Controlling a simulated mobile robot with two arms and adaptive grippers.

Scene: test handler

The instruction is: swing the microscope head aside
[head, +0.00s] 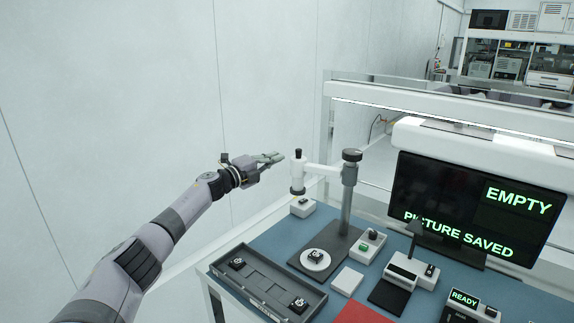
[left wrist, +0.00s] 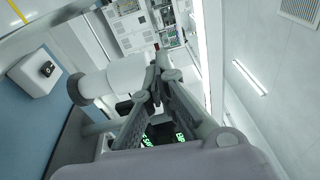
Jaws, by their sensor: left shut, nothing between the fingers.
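The arm points left from the post, so the head hangs left of the round white stage plate (head: 315,260), near a small white box (head: 302,207). My left gripper (head: 281,157) is shut and empty just left of the head's upper part. In the left wrist view a white cylindrical microscope part (left wrist: 127,74) lies close beside the fingers (left wrist: 157,68). I cannot tell whether they touch. My right gripper is not in view.
A grey tray (head: 262,293) with dark parts stands at the front left of the blue table. Small devices (head: 369,243) and a monitor (head: 470,208) reading "EMPTY" and "PICTURE SAVED" stand on the right. A white beam (head: 430,110) runs behind. The space left of the table is free.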

